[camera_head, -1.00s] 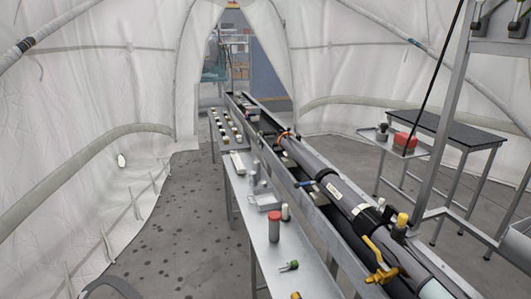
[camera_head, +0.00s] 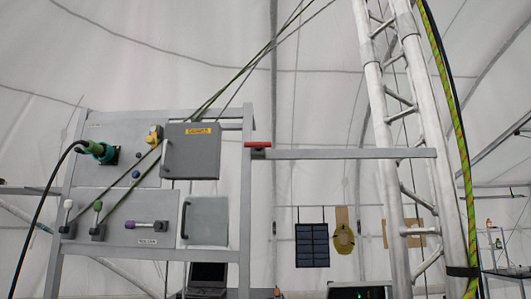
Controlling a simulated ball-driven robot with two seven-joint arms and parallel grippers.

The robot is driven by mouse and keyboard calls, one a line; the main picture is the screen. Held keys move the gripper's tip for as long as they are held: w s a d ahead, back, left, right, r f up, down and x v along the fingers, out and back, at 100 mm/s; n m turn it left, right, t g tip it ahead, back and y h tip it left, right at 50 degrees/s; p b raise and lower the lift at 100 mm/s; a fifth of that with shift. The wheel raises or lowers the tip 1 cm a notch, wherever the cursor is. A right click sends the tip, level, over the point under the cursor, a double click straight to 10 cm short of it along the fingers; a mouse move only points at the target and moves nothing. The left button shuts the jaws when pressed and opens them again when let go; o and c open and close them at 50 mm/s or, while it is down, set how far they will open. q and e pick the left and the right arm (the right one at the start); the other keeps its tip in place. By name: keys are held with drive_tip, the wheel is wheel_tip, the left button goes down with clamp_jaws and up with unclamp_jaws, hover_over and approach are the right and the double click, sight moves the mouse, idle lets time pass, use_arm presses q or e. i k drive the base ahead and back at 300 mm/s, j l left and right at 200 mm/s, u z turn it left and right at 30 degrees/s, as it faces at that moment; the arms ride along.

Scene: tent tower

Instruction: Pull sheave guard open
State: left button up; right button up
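A grey box-like cover (camera_head: 190,160) with a yellow label is mounted on the upper part of a metal frame, left of centre. Ropes run down behind it from the upper right, so it looks like the sheave guard. It looks shut, and what is behind it is hidden. Below it is a grey panel door (camera_head: 207,220) with a dark handle at its left edge. Neither of my grippers is in view.
The frame (camera_head: 247,200) also carries a green connector (camera_head: 97,151) with a black cable, levers and a purple handle (camera_head: 147,225). A bar (camera_head: 345,154) with a red handle (camera_head: 258,145) runs right to a lattice mast (camera_head: 395,140). A laptop (camera_head: 207,278) stands below.

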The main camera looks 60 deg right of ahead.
sight(190, 149)
drive_tip(key=z, duration=1.3)
